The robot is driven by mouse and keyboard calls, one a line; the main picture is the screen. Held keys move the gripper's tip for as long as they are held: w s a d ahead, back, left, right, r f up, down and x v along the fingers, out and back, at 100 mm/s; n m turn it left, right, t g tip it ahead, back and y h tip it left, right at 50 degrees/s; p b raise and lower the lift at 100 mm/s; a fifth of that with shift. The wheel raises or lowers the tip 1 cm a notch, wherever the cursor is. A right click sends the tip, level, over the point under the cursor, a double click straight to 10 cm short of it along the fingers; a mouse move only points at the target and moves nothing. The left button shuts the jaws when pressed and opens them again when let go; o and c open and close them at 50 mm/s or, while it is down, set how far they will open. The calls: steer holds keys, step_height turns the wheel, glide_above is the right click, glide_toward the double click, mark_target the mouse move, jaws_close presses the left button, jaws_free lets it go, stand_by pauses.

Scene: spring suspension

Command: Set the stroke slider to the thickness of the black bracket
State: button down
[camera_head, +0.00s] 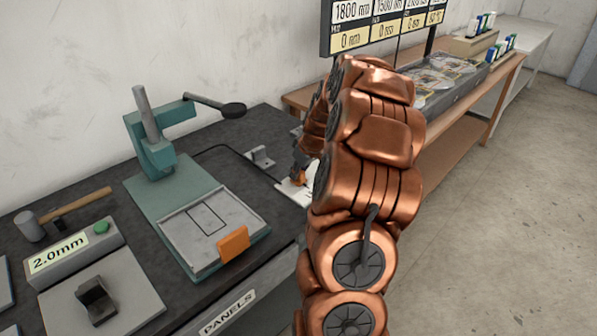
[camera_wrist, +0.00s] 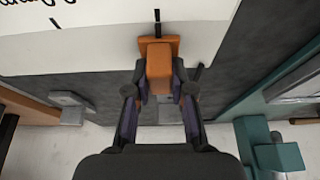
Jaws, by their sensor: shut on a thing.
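The black bracket (camera_head: 97,300) sits on a grey plate at the lower left of the head view. A display (camera_head: 58,254) beside it reads 2.0mm. My gripper (camera_wrist: 160,85) is shut on an orange slider (camera_wrist: 159,64) in the wrist view, with one finger on each side of its block. The slider stands against a white board (camera_wrist: 100,50) with dark marks and partly cut-off writing. In the head view my arm hides most of the gripper and board; a bit of orange (camera_head: 298,176) shows beside it. I cannot read the slider's setting.
A teal press (camera_head: 155,150) with a grey tray and orange tab (camera_head: 233,244) stands left of my arm. A hammer (camera_head: 30,226) lies at the far left. A small grey metal block (camera_head: 262,157) is near the board. A sign (camera_head: 388,22) with numbers stands behind.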

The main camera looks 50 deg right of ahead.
mark_target(314, 166)
stand_by(0.4)
steer(key=shift+d+f+b, duration=0.15)
steer(key=shift+d+b, duration=0.25)
steer(key=shift+d, duration=0.1)
steer(key=d+b, duration=0.3)
steer(key=d, duration=0.3)
steer(key=shift+d, duration=1)
steer(key=c, duration=1)
jaws_free()
steer(key=shift+s+r, duration=0.1)
steer(key=shift+r, duration=0.15)
steer(key=v, duration=1.1)
steer(key=shift+s+r, duration=0.15)
steer(key=shift+r, duration=0.25)
steer(key=shift+a, duration=0.1)
